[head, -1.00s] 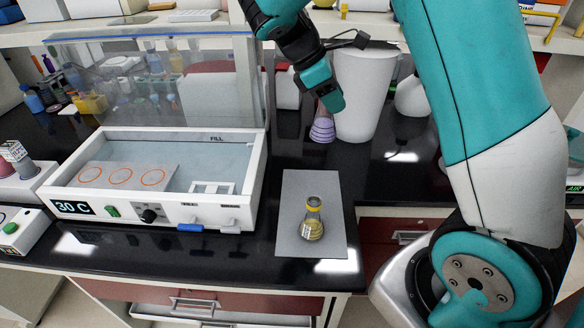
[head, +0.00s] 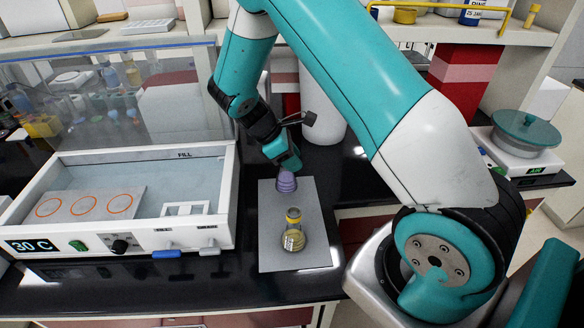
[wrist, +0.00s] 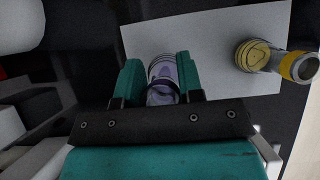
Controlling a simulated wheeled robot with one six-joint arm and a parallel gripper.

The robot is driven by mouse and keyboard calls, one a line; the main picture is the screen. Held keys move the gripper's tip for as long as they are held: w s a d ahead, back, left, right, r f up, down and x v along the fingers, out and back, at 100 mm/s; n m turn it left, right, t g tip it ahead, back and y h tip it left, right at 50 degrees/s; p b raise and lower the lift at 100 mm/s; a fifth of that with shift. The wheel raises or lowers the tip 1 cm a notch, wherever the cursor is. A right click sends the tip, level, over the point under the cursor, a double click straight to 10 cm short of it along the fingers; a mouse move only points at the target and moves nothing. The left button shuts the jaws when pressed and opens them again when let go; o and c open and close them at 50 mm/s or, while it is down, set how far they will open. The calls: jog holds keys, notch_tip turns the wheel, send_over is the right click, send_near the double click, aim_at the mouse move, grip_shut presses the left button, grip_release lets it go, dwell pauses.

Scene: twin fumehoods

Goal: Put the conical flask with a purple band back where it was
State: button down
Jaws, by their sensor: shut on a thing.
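The conical flask with a purple band (head: 286,182) is held in my gripper (head: 284,164), with its purple lower part showing below the jaws in the head view. In the wrist view the flask (wrist: 162,75) sits between the two teal fingers of my gripper (wrist: 162,88), which is shut on it. It is over the far end of the grey mat (head: 268,246). I cannot tell whether it touches the mat. A flask with a yellow band (head: 293,232) and yellow contents stands on the mat nearer the front; it also shows in the wrist view (wrist: 262,58).
A white water bath (head: 140,210) reading 30 C, with ringed holes, stands left of the mat. A large white container (head: 322,105) stands behind my gripper. A balance with a green-lidded pan (head: 525,130) is at the right. The black bench in front of the mat is narrow.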

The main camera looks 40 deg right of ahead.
jog(key=shift+f+p, duration=0.35)
jog(key=shift+f, duration=1.6)
jog(key=c, duration=0.7)
grip_release()
jog(key=shift+f, duration=0.1)
jog(key=shift+c, duration=0.2)
jog(key=b+v, duration=0.3)
jog(key=v, duration=0.9)
jog(key=s+a+r+m+t+y, duration=0.1)
jog(key=s+a+r+t+y, duration=0.2)
jog(key=s+a+r, duration=0.4)
jog(key=s+a+r+m+y, duration=0.1)
jog(key=s+a+r+y, duration=0.2)
jog(key=s, duration=0.6)
jog(key=s+a+r+m+y, duration=0.2)
jog(key=s+a+r+y, duration=0.1)
jog(key=s+a, duration=0.4)
jog(key=shift+s+a+t+y, duration=0.3)
jog(key=shift+s+a, duration=0.1)
jog(key=shift+s, duration=0.5)
